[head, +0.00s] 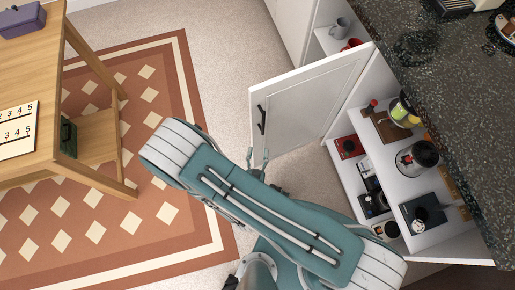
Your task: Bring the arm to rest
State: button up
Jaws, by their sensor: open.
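My arm, teal and white, crosses the lower middle of the head view. My gripper (258,156) shows in small part past the arm's edge, beside the open white cabinet door (310,104). Its two thin fingers stand apart with nothing seen between them. The rest of the gripper is hidden behind the arm. I cannot tell whether the fingers touch the door.
A dark speckled counter (430,90) runs along the right. Open white shelves (395,165) below it hold jars, boxes and a red mug (351,44). A wooden table (40,75) stands left on a patterned rug (150,95). Carpet (225,60) between is clear.

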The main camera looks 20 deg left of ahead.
dwell(0.4)
jog(key=w+d+r+m+g+h, duration=0.1)
jog(key=w+d+r+m+h, duration=0.45)
jog(key=r+m+h, duration=0.2)
jog(key=w+d+r+m+g+h, duration=0.2)
jog(key=w+d+r+m+h, duration=0.35)
jog(key=r+m+h, duration=0.2)
jog(key=s+d+r+m+g+y, duration=0.1)
jog(key=s+d+r+m+g, duration=0.2)
jog(key=d+r+m+g, duration=0.35)
jog(key=s+d+r+m+g, duration=0.35)
jog(key=d+m+g, duration=0.35)
jog(key=d+m, duration=0.3)
notch_tip(320, 180, up, 12)
jog(key=s+d+m+t+y, duration=0.1)
jog(key=s+m+t+y, duration=0.1)
jog(key=m+t+y, duration=0.3)
jog(key=m+y, duration=0.3)
jog(key=shift+s, duration=0.35)
